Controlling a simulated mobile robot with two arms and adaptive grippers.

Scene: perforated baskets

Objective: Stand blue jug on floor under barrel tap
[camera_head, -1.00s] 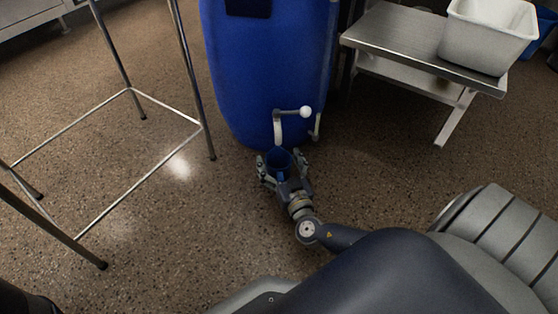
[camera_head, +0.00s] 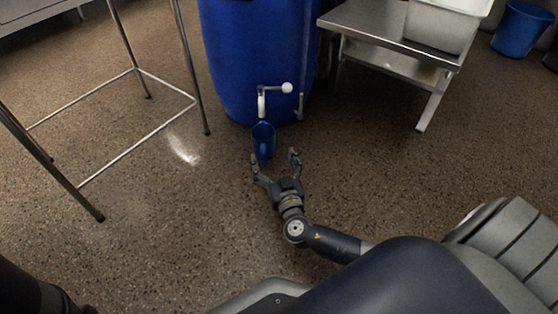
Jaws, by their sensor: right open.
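The blue jug (camera_head: 262,142) stands upright on the speckled floor, close in front of the big blue barrel (camera_head: 255,60). The barrel's tap (camera_head: 263,103), with a white spout and a white ball on its lever, sits low on the barrel, directly above the jug in the picture. My right gripper (camera_head: 272,158) is open, its fingers spread, on the near side of the jug. The left fingertip is close to the jug; I cannot tell whether it touches. The right finger is clear of it. My left gripper is not in view.
A metal-legged stand (camera_head: 190,75) is on the left. A low steel bench (camera_head: 385,32) with a white tub (camera_head: 440,28) is at the right, and a blue bucket (camera_head: 521,28) is behind it. The floor between my arm and the stand is clear.

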